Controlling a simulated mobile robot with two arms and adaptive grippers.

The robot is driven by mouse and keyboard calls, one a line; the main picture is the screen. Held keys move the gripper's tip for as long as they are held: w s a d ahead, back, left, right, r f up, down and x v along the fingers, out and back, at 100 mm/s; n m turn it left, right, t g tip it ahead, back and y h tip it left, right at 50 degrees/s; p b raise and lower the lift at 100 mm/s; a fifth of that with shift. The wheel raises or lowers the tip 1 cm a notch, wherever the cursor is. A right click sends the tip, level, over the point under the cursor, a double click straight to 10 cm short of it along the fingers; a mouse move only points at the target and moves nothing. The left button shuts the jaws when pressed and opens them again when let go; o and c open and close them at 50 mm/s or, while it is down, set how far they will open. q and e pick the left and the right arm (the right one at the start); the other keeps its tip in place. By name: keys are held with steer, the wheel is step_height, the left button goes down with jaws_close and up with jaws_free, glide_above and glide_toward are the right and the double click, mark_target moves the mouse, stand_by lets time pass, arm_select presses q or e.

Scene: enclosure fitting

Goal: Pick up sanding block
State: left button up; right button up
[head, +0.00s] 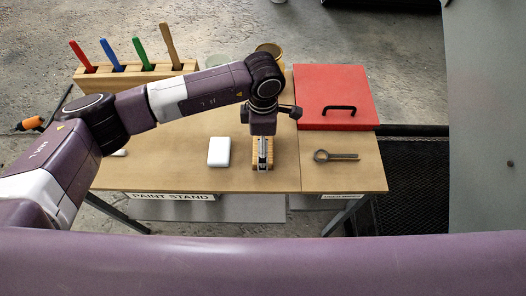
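A small tan, ridged block (270,167), which looks like the sanding block, is on the wooden table near its front edge. My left arm comes in from the left and reaches over the table. My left gripper (262,157) points down at the block and covers its middle; tan parts show on both sides of it. The fingertips are too small and too hidden to tell whether they are open or closed on the block. My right gripper is out of view.
A white box (219,152) lies just left of the block. A red case (334,97) with a black handle and a magnifier-shaped tool (336,156) are on the right. A wooden rack (133,80) with coloured-handled tools stands at the back left. A tin (270,49) is behind my arm.

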arm_select(q)
step_height(320, 180, down, 2)
steer(key=shift+r, duration=0.1)
steer(key=c, duration=1.3)
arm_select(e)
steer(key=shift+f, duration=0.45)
arm_select(q)
steer(key=shift+o, duration=0.2)
steer(key=shift+r, duration=0.1)
step_height(320, 180, up, 20)
steer(key=p, duration=0.9)
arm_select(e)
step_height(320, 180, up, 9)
